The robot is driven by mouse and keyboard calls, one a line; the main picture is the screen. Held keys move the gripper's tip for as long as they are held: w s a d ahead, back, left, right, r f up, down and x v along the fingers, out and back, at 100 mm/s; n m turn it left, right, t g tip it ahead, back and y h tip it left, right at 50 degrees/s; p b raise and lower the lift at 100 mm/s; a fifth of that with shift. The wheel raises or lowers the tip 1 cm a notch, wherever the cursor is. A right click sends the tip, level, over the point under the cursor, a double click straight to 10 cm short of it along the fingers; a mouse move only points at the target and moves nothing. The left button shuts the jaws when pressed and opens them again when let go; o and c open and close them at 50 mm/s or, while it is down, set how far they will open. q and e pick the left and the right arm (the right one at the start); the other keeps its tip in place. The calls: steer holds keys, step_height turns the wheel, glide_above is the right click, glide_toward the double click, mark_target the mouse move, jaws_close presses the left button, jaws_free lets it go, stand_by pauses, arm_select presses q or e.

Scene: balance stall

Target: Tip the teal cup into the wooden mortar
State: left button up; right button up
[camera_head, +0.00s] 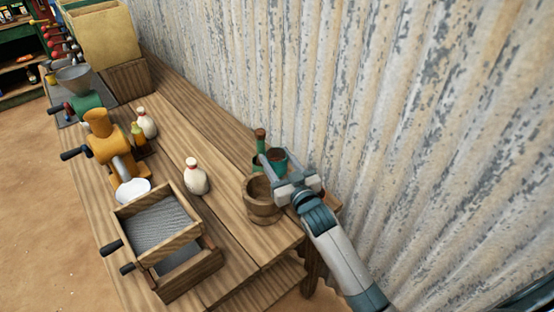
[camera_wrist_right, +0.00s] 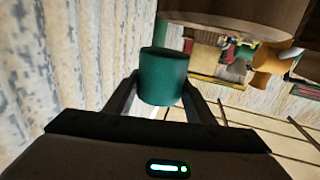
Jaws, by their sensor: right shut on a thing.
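The teal cup (camera_head: 278,160) is held in my right gripper (camera_head: 273,168), above and just behind the wooden mortar. It looks roughly upright in the head view, with a dark inside at its top. In the right wrist view the teal cup (camera_wrist_right: 163,76) sits between the two fingers of my right gripper (camera_wrist_right: 162,92). The wooden mortar (camera_head: 263,212) stands on the table near its right end, partly covered by the gripper. A large brown rounded surface, likely the mortar (camera_wrist_right: 240,15), fills the top of the wrist view. My left gripper is not in view.
A green bottle (camera_head: 260,140) stands close behind the mortar. A white bottle (camera_head: 195,177) and a wooden box with a grey ridged panel (camera_head: 155,228) stand to the left. An orange grinder (camera_head: 110,145) is farther left. A corrugated wall (camera_head: 400,100) rises behind the table.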

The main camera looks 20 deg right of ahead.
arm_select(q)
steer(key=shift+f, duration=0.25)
